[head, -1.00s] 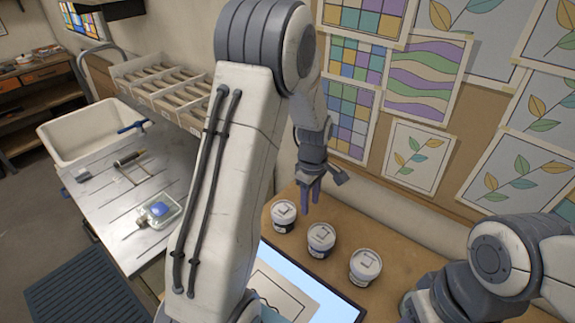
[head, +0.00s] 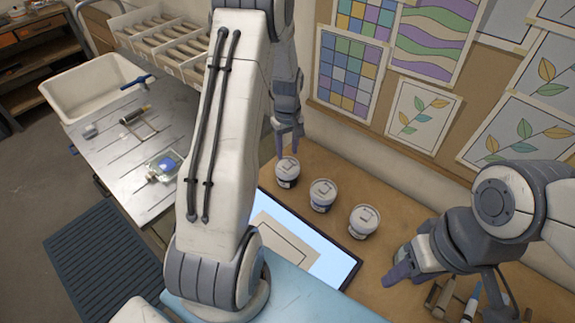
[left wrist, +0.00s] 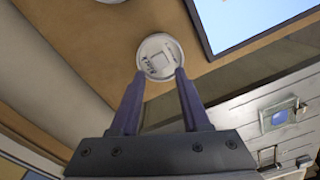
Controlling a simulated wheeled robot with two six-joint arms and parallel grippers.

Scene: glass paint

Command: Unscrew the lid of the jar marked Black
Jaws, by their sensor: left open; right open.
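Three jars with white lids stand in a row on the brown bench: a left jar (head: 289,180), a middle jar (head: 322,197) and a right jar (head: 364,221). In the left wrist view, the white lid (left wrist: 160,52) ahead of my fingers carries small dark writing that seems to read Black. My left gripper (head: 285,148) is open, pointing down at the left jar's lid. In the left wrist view, its fingertips (left wrist: 160,76) overlap the near edge of the lid; I cannot tell if they touch it. My right gripper (head: 393,277) is open and empty, low at the bench's front.
A lit screen with a drawing (head: 318,262) lies in front of the jars. Several tools (head: 463,303) lie near my right arm. A metal table (head: 112,160) and a white sink (head: 90,85) are at the left. Pictures hang on the wall behind the bench.

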